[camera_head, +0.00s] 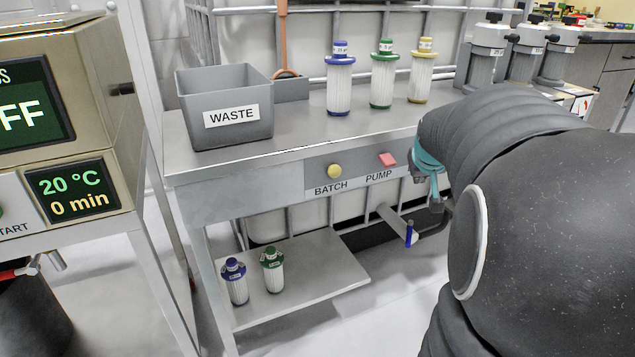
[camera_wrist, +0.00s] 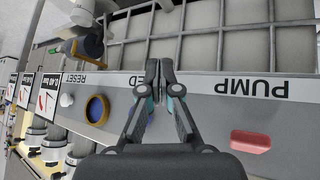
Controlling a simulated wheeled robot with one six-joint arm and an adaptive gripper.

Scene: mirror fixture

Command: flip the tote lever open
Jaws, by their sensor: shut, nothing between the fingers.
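In the head view, a small upright blue handle (camera_head: 409,233), which looks like the tote lever, stands at the end of a grey outlet pipe (camera_head: 391,217) below the bench front. The caged white tote (camera_head: 352,213) is behind the bench, mostly hidden. In the wrist view, my gripper (camera_wrist: 153,82) is shut and empty in front of the control panel, its fingertips near the panel's edge beside the cage. In the head view my arm covers most of the gripper. The gripper is apart from the blue handle, above and right of it.
The panel carries a red PUMP button (camera_wrist: 250,141), a blue button (camera_wrist: 97,109) and a white knob (camera_wrist: 67,100). On the bench stand a grey WASTE bin (camera_head: 185,100) and several capped filters, including a blue one (camera_head: 340,88). A lower shelf (camera_head: 325,270) holds two more.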

